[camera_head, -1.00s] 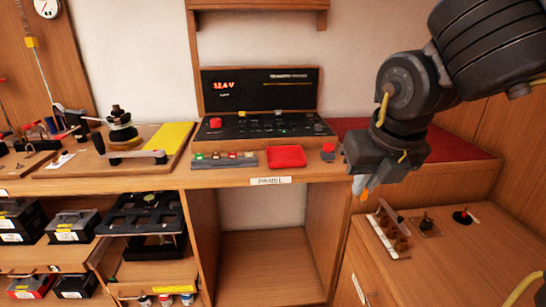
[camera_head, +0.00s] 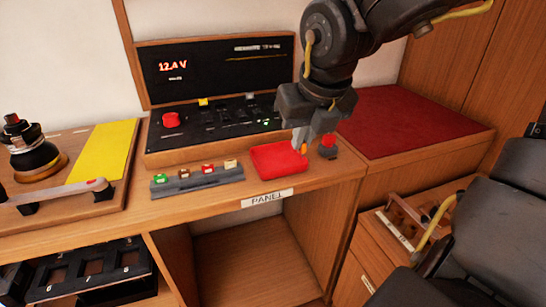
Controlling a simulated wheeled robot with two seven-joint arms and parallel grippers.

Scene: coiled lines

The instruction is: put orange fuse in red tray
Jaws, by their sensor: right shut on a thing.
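The red tray (camera_head: 275,163) lies on the wooden counter in front of the black panel. My right gripper (camera_head: 302,145) points down over the tray's right side. It is shut on the orange fuse (camera_head: 304,149), of which only a small orange bit shows below the fingertips. The fuse is at the tray's right rim; I cannot tell whether it touches the tray. My left gripper is not in view.
A grey rack (camera_head: 197,181) with several coloured fuses stands left of the tray. A small red-topped device (camera_head: 328,147) stands close to the gripper's right. The black panel (camera_head: 215,125) is behind. A dark red mat (camera_head: 405,122) lies at right.

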